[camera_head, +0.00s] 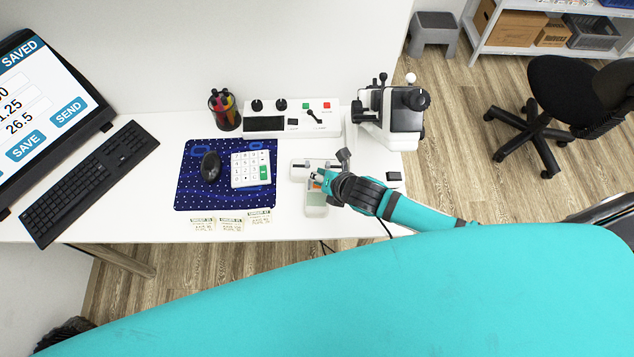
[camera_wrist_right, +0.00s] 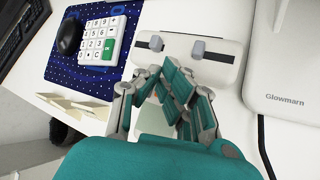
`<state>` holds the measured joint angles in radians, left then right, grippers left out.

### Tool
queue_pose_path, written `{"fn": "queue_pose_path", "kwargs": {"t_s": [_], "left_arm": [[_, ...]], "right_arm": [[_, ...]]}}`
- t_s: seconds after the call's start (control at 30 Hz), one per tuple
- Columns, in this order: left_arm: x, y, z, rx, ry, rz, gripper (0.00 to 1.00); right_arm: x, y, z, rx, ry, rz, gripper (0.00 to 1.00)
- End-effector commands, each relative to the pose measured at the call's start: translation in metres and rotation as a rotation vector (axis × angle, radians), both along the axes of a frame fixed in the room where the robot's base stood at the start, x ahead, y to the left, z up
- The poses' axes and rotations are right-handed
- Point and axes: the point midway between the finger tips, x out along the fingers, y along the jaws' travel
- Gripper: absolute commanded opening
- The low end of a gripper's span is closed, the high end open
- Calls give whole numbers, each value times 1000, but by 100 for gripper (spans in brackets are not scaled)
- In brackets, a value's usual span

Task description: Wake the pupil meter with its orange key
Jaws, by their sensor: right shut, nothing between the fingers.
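The pupil meter (camera_head: 316,211) is a white handheld device with a greenish screen, lying on the white desk right of the blue mat. In the right wrist view, its wide white end (camera_wrist_right: 226,62) with two grey pads shows beyond my fingers. My right gripper (camera_head: 321,179) is over the middle of the meter, its fingers shut and empty. The fingers (camera_wrist_right: 172,80) also fill the middle of the right wrist view. A small orange spot (camera_head: 318,177) shows at the fingertips in the head view; the orange key is mostly hidden, and I cannot tell whether they touch it.
A blue mat (camera_head: 223,201) holds a black mouse (camera_head: 210,166) and a white keypad (camera_head: 250,169). Behind stand a pen cup (camera_head: 225,110), a white control panel (camera_head: 326,129) and a white-and-black instrument (camera_head: 405,118). Paper slips (camera_head: 231,224) lie near the front edge.

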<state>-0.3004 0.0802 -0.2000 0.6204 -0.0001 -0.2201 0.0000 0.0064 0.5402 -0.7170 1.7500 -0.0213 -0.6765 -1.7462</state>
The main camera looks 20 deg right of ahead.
Motion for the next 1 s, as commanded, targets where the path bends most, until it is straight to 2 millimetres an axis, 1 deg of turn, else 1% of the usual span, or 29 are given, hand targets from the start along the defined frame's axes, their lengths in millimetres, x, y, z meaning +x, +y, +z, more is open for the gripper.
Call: {"fn": "queue_pose_path", "kwargs": {"t_s": [0.4, 0.7, 0.87, 1.0], "left_arm": [[0, 0, -2, 0, 0, 1, 40], [0, 0, -2, 0, 0, 1, 40], [0, 0, 5, 0, 0, 1, 40], [0, 0, 14, 0, 0, 0, 40]], "right_arm": [[0, -1, -6, -2, 1, 0, 0], [0, 0, -5, -1, 1, -1, 0], [0, 0, 0, 0, 1, 0, 0], [0, 0, 8, 0, 1, 0, 0]]}}
